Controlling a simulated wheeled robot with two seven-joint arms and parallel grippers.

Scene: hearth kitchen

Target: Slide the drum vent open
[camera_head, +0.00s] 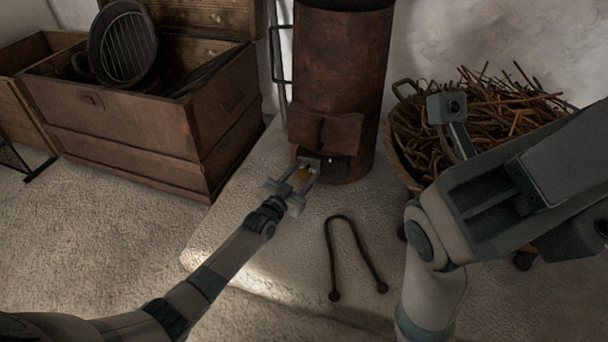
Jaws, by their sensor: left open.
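The drum (341,70) is a rusty upright metal cylinder against the back wall. A protruding rusty plate (343,130) is on its lower front, with a dark vertical mark in it. Below the plate is a dark low opening (338,166), seemingly the vent; how far it is open I cannot tell. My left gripper (308,168) is open at the drum's foot, in front of this opening's left part. A small orange-yellow spot shows between its fingers; I cannot tell whether they touch anything. My right arm is folded close at the right, and its jaw state is unclear.
Black tongs (332,240) lie on the pale stone slab (225,222). A basket of twigs (408,150) stands right of the drum, partly behind my right arm. A wooden chest (110,125) with a grill pan (124,45) stands left. The slab's front left is clear.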

